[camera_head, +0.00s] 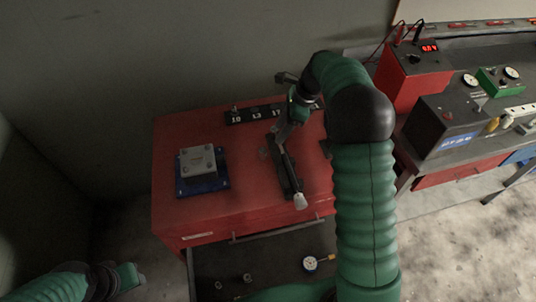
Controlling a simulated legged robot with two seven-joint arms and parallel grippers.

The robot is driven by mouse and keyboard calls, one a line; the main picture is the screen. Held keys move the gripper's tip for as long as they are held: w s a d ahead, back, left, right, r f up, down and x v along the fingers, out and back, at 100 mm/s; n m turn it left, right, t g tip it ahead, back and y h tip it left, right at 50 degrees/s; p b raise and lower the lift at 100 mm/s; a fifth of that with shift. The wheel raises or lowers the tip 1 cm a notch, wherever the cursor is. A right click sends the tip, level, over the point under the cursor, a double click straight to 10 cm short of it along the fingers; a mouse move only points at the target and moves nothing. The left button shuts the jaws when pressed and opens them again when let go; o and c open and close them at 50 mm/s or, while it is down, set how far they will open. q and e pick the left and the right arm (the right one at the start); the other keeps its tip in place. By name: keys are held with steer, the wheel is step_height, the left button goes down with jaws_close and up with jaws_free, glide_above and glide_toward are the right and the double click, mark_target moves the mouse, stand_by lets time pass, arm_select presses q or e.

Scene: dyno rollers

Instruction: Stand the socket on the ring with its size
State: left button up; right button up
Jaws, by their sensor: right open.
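A black strip (247,115) with white size numbers, 10 and 13 readable, lies along the back of the red cabinet top. Its right part is hidden by my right arm, and I cannot make out its rings clearly. My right gripper (287,118) is open above the right part of the strip; no socket shows clearly between its fingers. Two small dark cylinders, perhaps sockets, lie in the open drawer: one on the left (218,285) and one on the right (247,278). Their sizes are too small to read. My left gripper (131,276) is at the lower left, away from the cabinet; its jaws are unclear.
The red cabinet top (245,205) has free room at its front middle. A grey block on a blue base (199,165) stands at its left. A dark tool with a pale tip (300,201) lies near my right gripper.

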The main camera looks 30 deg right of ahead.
mark_target(263, 149)
steer(key=x, duration=0.4)
steer(key=shift+w+f, duration=0.15)
steer(key=shift+f, duration=0.1)
steer(key=a+f, duration=0.2)
steer(key=a+f+p, duration=0.1)
steer(key=a, duration=0.1)
steer(key=shift+w+f, duration=0.2)
steer(key=shift+w, duration=0.2)
steer(key=shift+x, duration=1.15)
steer(key=shift+w+d+f, duration=0.1)
steer(key=shift+d+f, duration=0.15)
steer(key=shift+d, duration=0.4)
steer(key=shift+c, duration=1.9)
steer(key=shift+a+r, duration=0.15)
steer(key=shift+a, duration=0.3)
jaws_close()
arm_select(q)
steer(key=shift+a+r, duration=0.4)
steer(key=shift+a, duration=0.05)
steer(key=shift+d, duration=0.1)
